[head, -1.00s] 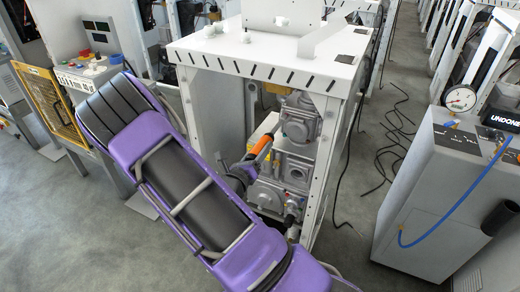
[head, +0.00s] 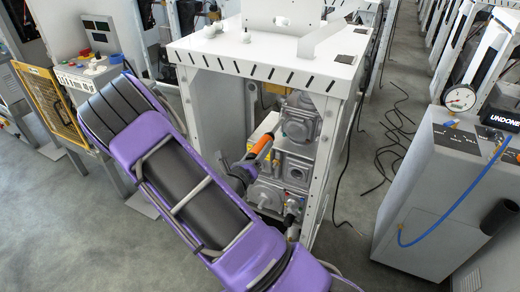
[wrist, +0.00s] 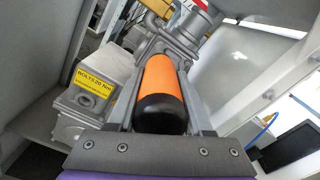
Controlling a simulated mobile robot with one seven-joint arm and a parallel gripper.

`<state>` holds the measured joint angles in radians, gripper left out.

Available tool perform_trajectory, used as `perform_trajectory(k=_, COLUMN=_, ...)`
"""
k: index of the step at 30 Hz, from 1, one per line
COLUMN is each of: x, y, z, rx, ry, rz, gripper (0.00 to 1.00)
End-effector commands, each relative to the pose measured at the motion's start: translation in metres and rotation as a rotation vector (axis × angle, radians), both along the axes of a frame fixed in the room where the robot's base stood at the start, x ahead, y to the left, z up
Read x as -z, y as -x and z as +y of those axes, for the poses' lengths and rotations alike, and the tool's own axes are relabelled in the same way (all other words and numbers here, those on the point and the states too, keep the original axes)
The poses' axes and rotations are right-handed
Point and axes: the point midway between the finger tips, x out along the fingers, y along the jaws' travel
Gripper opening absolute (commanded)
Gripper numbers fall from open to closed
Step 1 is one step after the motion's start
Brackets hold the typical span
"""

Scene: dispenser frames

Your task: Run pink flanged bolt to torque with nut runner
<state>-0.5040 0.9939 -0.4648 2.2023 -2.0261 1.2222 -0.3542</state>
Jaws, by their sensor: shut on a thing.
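The nut runner (wrist: 168,90), with an orange body and a black rounded end, is clamped between my gripper's fingers (wrist: 165,118) in the wrist view. In the head view its orange part (head: 260,146) slants up to the right inside the white frame, in front of the grey castings. My gripper (head: 238,168) shows there only partly, behind my purple arm. The tool's working tip is hidden in the wrist view, and I cannot tell whether it touches anything. I cannot make out the pink flanged bolt in either view.
Grey valve castings (head: 300,118) fill the white frame (head: 328,165), whose posts stand close on both sides. A yellow "BOLTS 20 Nm" label (wrist: 94,78) is on a grey box. A grey cabinet (head: 430,205) with a gauge (head: 459,98) and blue hose stands at right. Black cables lie on the floor.

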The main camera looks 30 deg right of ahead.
Motion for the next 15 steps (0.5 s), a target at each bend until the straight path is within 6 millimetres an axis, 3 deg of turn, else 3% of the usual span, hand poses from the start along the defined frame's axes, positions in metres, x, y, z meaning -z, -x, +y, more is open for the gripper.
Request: perform_trajectory(k=15, x=-0.001, y=-0.0049, z=-0.0063, rx=-0.001, ry=0.002, rz=-0.002, gripper=0.0)
